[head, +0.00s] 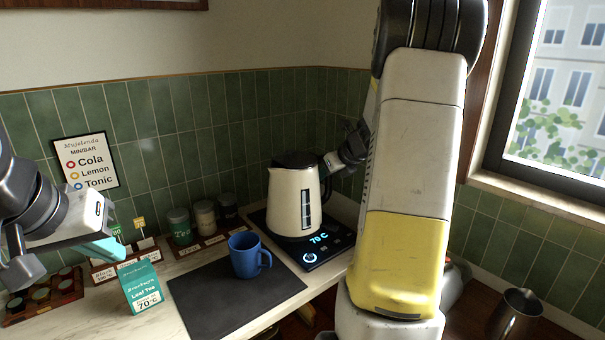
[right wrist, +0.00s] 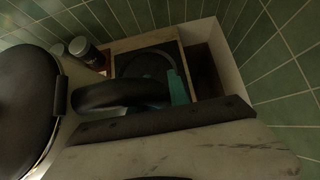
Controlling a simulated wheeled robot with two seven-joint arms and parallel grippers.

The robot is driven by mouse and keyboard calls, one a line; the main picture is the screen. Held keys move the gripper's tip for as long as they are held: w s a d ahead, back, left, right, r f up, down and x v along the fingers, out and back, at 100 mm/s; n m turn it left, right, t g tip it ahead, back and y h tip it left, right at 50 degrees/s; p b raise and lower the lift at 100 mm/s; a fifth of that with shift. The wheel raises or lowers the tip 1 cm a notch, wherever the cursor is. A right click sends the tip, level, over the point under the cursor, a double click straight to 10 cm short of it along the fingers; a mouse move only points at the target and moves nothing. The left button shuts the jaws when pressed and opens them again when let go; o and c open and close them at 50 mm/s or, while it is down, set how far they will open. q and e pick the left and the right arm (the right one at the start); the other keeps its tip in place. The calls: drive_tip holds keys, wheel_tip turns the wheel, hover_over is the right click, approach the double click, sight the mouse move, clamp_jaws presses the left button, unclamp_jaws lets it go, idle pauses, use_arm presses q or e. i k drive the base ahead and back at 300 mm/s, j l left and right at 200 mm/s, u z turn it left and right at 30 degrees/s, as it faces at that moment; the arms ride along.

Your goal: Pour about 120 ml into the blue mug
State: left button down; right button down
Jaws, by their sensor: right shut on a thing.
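The blue mug (head: 243,258) stands upright on a dark mat (head: 205,300) in the head view; its inside bottom is hidden. The cream kettle (head: 290,208) with black lid and handle stands upright, apparently on its black base (head: 312,252), which reads 70 °C, right of the mug. My right gripper (head: 338,163) is shut on the kettle's handle, partly hidden by my arm. The right wrist view shows the kettle's dark lid (right wrist: 28,95), its handle (right wrist: 120,93) and a teal finger pad. My left gripper (head: 68,262) is open and empty at the far left.
A green tea box (head: 143,288) stands left of the mat. Several canisters (head: 205,217) stand behind the mug, and a minibar sign (head: 86,162) is at the wall. A metal pitcher (head: 515,315) is at the lower right. The mat around the mug is clear.

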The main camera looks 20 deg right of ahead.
sight(245, 248)
drive_tip(key=k+l, duration=0.25)
drive_tip(key=k, duration=0.2)
drive_tip(key=k+l, duration=0.25)
drive_tip(key=k, duration=0.25)
